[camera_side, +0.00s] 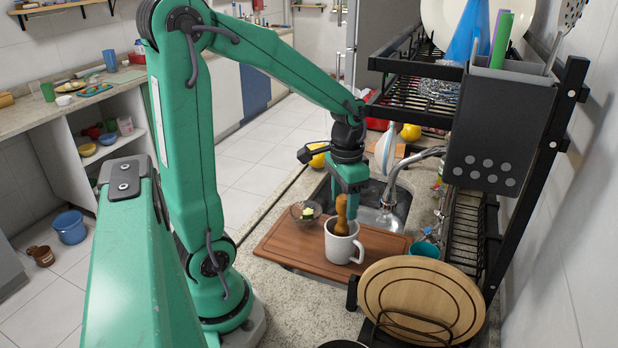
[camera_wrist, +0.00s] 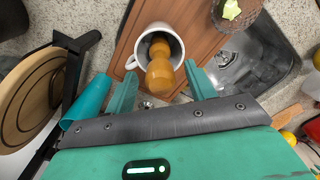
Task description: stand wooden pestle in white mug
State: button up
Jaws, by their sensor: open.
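The wooden pestle (camera_side: 341,215) stands nearly upright in the white mug (camera_side: 338,247), with its upper end showing above the rim. The mug stands on a brown wooden board (camera_side: 290,238). My gripper (camera_side: 350,192) is right above the pestle. In the wrist view the pestle (camera_wrist: 160,70) leans out of the mug (camera_wrist: 175,42) toward me. My gripper's fingers (camera_wrist: 160,88) are spread on either side of the pestle's upper end, with gaps to it.
A glass bowl (camera_side: 305,212) with food sits left of the mug. The sink and faucet (camera_side: 392,195) lie behind the board. A black rack (camera_side: 480,215) and a round wooden board (camera_side: 422,300) stand at the right. A teal cup (camera_side: 425,249) is near the rack.

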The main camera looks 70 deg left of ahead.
jog(key=shift+r, duration=3.65)
jog(key=shift+s, duration=0.1)
jog(key=shift+s+d+r, duration=0.25)
jog(key=shift+d, duration=0.15)
jog(key=s+d+r+t, duration=0.2)
jog(key=s+d+t, duration=0.3)
jog(key=s+d, duration=0.2)
jog(key=shift+d, duration=0.5)
